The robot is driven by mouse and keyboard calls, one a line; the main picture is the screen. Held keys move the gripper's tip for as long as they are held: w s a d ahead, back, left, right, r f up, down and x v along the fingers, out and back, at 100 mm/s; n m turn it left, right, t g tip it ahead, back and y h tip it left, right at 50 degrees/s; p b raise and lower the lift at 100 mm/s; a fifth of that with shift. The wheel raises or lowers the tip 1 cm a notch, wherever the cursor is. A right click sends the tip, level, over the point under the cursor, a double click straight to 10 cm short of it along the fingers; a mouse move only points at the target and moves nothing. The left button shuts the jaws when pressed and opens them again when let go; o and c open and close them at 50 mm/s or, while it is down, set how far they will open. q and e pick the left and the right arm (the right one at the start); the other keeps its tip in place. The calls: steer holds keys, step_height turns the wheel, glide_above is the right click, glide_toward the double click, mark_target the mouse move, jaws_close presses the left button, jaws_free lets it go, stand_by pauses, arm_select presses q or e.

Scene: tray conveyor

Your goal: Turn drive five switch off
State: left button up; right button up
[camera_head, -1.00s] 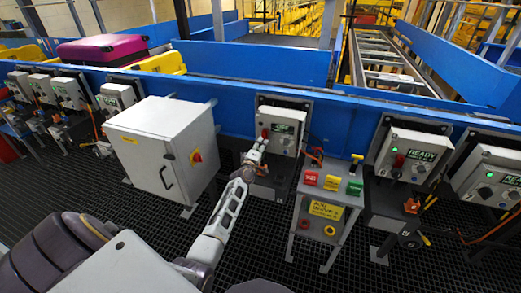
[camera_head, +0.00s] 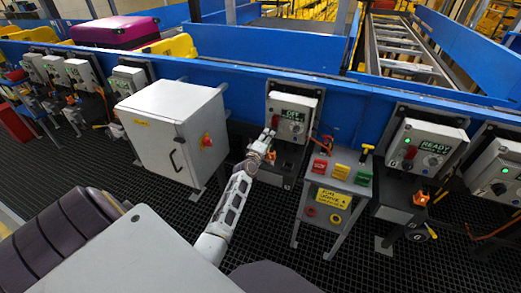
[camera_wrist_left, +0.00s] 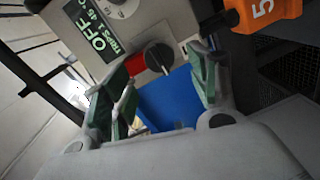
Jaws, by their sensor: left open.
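The grey drive box (camera_head: 292,105) stands at the middle of the blue conveyor wall in the head view. Its display (camera_head: 291,115) reads OFF, and the display also shows in the wrist view (camera_wrist_left: 92,28). A red switch handle (camera_head: 275,121) is on the box's left. In the wrist view a black knob (camera_wrist_left: 158,57) is on the box's face, with the red part (camera_wrist_left: 134,64) beside it. My left gripper (camera_head: 269,137) is open just in front of the box; its green-padded fingers (camera_wrist_left: 162,66) are apart, either side of the knob in the picture. Contact cannot be told.
An orange tag marked 5 (camera_wrist_left: 262,12) hangs by the box. A button stand (camera_head: 340,178) with red, yellow and green blocks is just right of it. A grey cabinet (camera_head: 150,110) is to the left. Other drive boxes (camera_head: 425,145) stand to the right.

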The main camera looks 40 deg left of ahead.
arm_select(q)
steer(key=v, duration=0.7)
steer(key=shift+s, duration=0.2)
steer(key=shift+d, duration=0.1)
stand_by(0.6)
